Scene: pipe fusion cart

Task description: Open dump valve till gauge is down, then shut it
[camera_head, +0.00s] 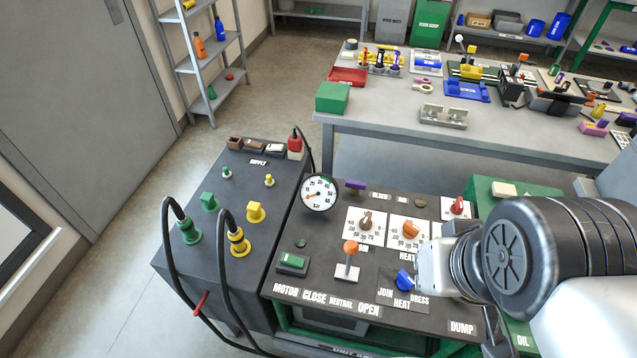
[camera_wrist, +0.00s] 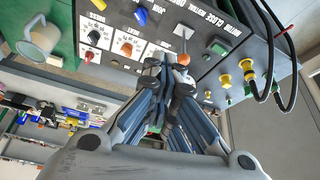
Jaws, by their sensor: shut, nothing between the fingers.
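The round white pressure gauge (camera_head: 319,193) stands at the left edge of the dark control panel (camera_head: 330,318). Its orange needle points to the lower left of the dial; the exact reading is too small to tell. The DUMP label (camera_head: 461,327) is at the panel's front right. I cannot make out the dump valve itself; my arm covers the panel above that label. My gripper (camera_wrist: 172,68) is shut and empty in the wrist view, pointing toward the panel near the orange-knobbed lever. In the head view its tips are hard to make out beside the blue selector knob.
Black hoses (camera_head: 171,250) loop at the left over the supply box. A cluttered workbench (camera_head: 420,135) stands behind. The floor at the left is clear.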

